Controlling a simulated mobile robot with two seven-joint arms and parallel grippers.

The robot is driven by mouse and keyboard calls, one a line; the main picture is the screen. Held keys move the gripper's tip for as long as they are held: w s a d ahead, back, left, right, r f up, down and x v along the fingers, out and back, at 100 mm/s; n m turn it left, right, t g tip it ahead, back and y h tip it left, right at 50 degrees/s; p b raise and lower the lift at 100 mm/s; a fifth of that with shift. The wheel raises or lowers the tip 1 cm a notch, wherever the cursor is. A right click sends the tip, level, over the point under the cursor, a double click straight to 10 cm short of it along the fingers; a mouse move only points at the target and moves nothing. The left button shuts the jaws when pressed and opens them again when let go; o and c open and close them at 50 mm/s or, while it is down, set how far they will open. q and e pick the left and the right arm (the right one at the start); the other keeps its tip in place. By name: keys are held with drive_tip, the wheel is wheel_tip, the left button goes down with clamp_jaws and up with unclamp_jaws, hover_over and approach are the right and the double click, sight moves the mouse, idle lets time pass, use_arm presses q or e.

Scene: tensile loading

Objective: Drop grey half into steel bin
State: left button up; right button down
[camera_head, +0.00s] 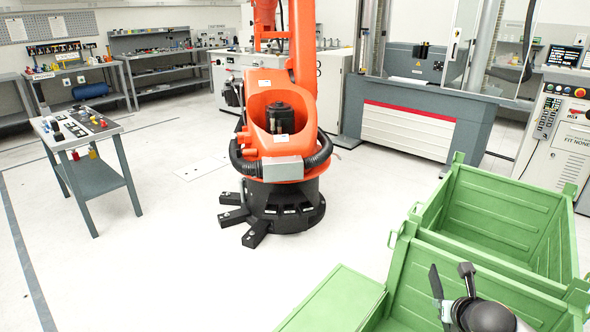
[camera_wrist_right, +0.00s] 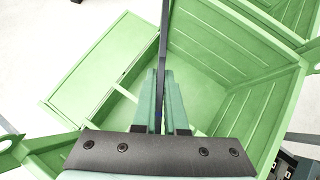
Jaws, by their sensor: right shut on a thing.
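My right gripper (camera_wrist_right: 163,100) has its two greenish fingers closed on the grey half (camera_wrist_right: 163,38), a thin dark strip seen nearly edge-on in the right wrist view. In the head view the grey half (camera_head: 437,287) is a dark, narrow, nearly upright strip beside my dark wrist. It is seen against the inside of the nearer green bin (camera_head: 398,268). In the right wrist view the strip and fingers are over the open green bin (camera_wrist_right: 212,62). My left gripper is not in view.
A second green bin (camera_head: 500,210) stands directly behind the nearer one, open and apparently empty. An orange robot arm (camera_head: 285,110) on a black base stands mid-floor. A grey side table (camera_head: 82,135) is at left. Pale floor between is clear.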

drive_tip(key=w+d+f+m+h+b, duration=0.1)
drive_tip(key=w+d+m+b, duration=0.3)
drive_tip(key=d, duration=0.6)
drive_tip(key=w+d+f+n+h+b, duration=0.1)
drive_tip(key=w+d+f+b, duration=0.1)
drive_tip(key=w+d, duration=0.5)
use_arm(q)
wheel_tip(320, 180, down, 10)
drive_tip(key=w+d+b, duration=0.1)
drive_tip(key=b, duration=0.6)
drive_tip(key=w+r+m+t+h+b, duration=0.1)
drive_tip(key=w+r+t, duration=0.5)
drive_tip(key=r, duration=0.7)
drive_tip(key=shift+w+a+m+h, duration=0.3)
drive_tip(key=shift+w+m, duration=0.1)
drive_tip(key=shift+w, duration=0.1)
use_arm(e)
wheel_tip(320, 180, down, 6)
drive_tip(key=s+d, duration=0.2)
drive_tip(key=shift+d+r+g+h, duration=0.2)
drive_tip(key=shift+d+g+h, duration=0.1)
drive_tip(key=shift+g, duration=0.1)
